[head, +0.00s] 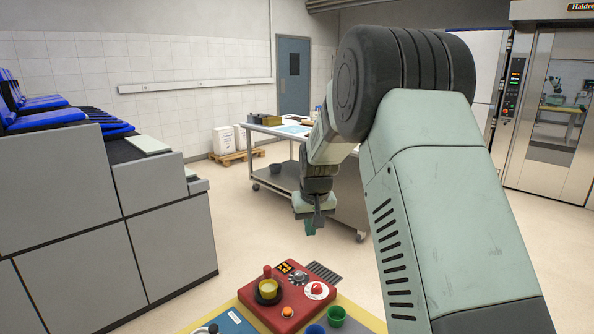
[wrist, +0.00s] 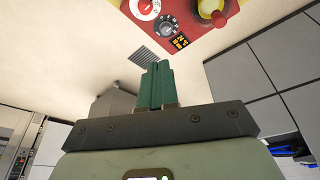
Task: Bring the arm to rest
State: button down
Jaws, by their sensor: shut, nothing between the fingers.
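My gripper (head: 313,226) hangs with its fingers pointing down, in mid-air beyond the red control box in the head view. In the wrist view the two green fingers of my gripper (wrist: 156,84) are together, with nothing between them. My arm reaches across the right half of the head view and is bent at a dark joint. The gripper appears clear of the box and the table behind it, touching nothing.
Grey cabinets (head: 60,205) stand left. A steel table (head: 270,178) stands behind my gripper. A glass-door oven (head: 556,120) is at right. Open floor (head: 232,230) lies between cabinets and table.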

jog(key=s+d+r+m+t, duration=0.1)
jog(key=s+d+r, duration=0.3)
jog(key=s+r, duration=1.3)
jog(key=s+d, duration=0.1)
jog(key=s, duration=1)
jog(key=s+d+r+m+t, duration=0.1)
jog(key=s+d, duration=0.1)
jog(key=s, duration=0.9)
jog(key=shift+d+h, duration=0.3)
